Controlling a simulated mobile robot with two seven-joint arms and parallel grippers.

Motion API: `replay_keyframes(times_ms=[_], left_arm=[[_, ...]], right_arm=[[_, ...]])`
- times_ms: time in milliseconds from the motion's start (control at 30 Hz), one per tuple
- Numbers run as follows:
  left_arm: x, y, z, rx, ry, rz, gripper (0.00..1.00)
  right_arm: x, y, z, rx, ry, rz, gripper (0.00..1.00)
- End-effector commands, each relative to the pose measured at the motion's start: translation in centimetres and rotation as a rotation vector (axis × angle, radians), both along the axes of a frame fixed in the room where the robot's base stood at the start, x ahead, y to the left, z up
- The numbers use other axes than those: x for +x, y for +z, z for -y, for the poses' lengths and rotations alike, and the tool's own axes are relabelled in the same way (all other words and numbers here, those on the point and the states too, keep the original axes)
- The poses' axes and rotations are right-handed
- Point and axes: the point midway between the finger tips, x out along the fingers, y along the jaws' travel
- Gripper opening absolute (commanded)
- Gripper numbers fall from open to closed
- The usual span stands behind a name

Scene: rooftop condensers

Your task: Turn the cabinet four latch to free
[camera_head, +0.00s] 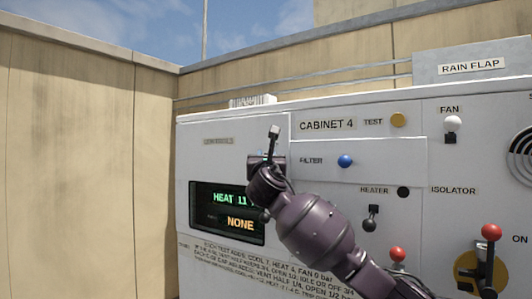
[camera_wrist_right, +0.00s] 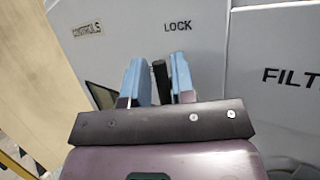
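The cabinet four latch is a dark, narrow lever (camera_wrist_right: 160,82) below the LOCK label (camera_wrist_right: 178,26) in the right wrist view. It points up toward that label. In the head view, a dark stem with a pale tip (camera_head: 273,132) sticks up above my right gripper (camera_head: 268,160). There my gripper and wrist cover the latch's base and its labels. My left gripper is in neither view.
Cabinet 4's front carries a display (camera_head: 228,212) reading HEAT 11 and NONE, left of my wrist. A blue filter knob (camera_head: 345,161), yellow test knob (camera_head: 398,120), fan switch (camera_head: 452,124), heater lever (camera_head: 371,218) and red-tipped isolator handle (camera_head: 490,232) are at the right. A wall (camera_head: 80,150) stands left.

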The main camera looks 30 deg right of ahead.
Motion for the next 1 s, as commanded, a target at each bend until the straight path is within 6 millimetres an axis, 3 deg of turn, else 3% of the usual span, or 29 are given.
replay_keyframes(times_ms=[200, 500, 700, 1000], left_arm=[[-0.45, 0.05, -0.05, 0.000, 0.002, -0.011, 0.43], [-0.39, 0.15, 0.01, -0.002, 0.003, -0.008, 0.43], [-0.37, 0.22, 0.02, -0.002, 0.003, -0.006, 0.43], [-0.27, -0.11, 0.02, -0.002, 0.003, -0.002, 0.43]], right_arm=[[1.21, 0.57, 0.75, 0.000, 0.001, 0.000, 0.24], [1.32, 0.61, 0.84, 0.000, 0.001, 0.000, 0.24], [1.32, 0.60, 0.85, 0.000, 0.001, 0.000, 0.00], [1.26, 0.47, 0.86, 0.011, 0.001, 0.025, 0.00]])
